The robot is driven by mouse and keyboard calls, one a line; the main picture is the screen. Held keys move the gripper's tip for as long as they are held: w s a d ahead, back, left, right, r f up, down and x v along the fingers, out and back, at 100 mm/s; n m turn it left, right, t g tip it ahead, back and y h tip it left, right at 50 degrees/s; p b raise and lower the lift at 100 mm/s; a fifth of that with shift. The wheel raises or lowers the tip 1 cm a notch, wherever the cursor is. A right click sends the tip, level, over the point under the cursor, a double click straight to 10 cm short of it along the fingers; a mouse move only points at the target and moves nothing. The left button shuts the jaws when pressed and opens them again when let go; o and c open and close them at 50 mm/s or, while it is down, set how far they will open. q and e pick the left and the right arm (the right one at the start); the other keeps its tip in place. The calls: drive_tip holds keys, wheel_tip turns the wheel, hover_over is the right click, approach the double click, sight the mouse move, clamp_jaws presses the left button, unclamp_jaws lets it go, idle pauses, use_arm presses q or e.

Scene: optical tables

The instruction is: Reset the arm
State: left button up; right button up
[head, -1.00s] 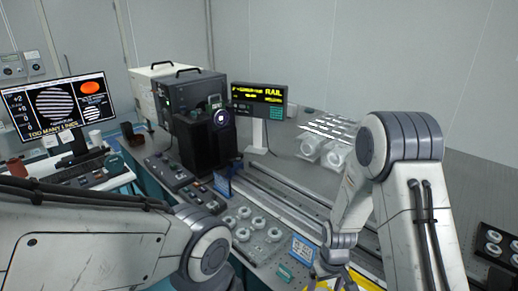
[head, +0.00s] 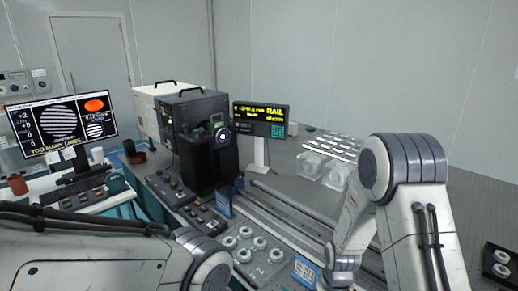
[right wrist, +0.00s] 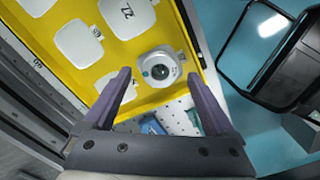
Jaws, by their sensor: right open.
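My right arm (head: 405,195) reaches down at the right of the head view, and its gripper is below the picture there. In the right wrist view my right gripper (right wrist: 163,95) is open with two purple fingers apart and nothing between them. Beyond the fingertips is a yellow tray (right wrist: 50,45) with several pale pads. A round white part with a dark centre (right wrist: 159,68) sits on one pad, apart from the fingers. My left arm (head: 110,260) crosses the lower left of the head view, and its gripper is not visible.
A black optical instrument (head: 215,160) stands mid-table beside a rail (head: 290,215). A monitor (head: 62,125) reads "TOO MANY LINES". A RAIL display (head: 260,115) stands behind. A dark tray (head: 500,265) is at the right edge.

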drive_tip(key=shift+f, duration=0.55)
drive_tip(key=shift+w, duration=0.1)
wheel_tip(320, 180, up, 11)
wheel_tip(320, 180, down, 12)
drive_tip(key=shift+r, duration=0.45)
wheel_tip(320, 180, up, 3)
drive_tip(key=shift+r, duration=0.2)
drive_tip(key=s+d+r+b, duration=0.2)
drive_tip(key=s+d+r, duration=0.5)
drive_tip(key=s+d, duration=0.15)
drive_tip(key=w+a+n+b, duration=0.3)
drive_tip(key=w+a+b, duration=0.1)
drive_tip(key=w+a, duration=1.5)
drive_tip(key=w+a+f+p, duration=0.1)
drive_tip(key=w+a+f, duration=0.1)
drive_tip(key=w+f, duration=0.1)
drive_tip(key=w+a+f+p, duration=0.1)
drive_tip(key=w+a+f, duration=0.1)
drive_tip(key=w+a, duration=0.1)
drive_tip(key=shift+w+a+f, duration=0.1)
drive_tip(key=shift+a+f, duration=0.2)
drive_tip(key=shift+f, duration=0.1)
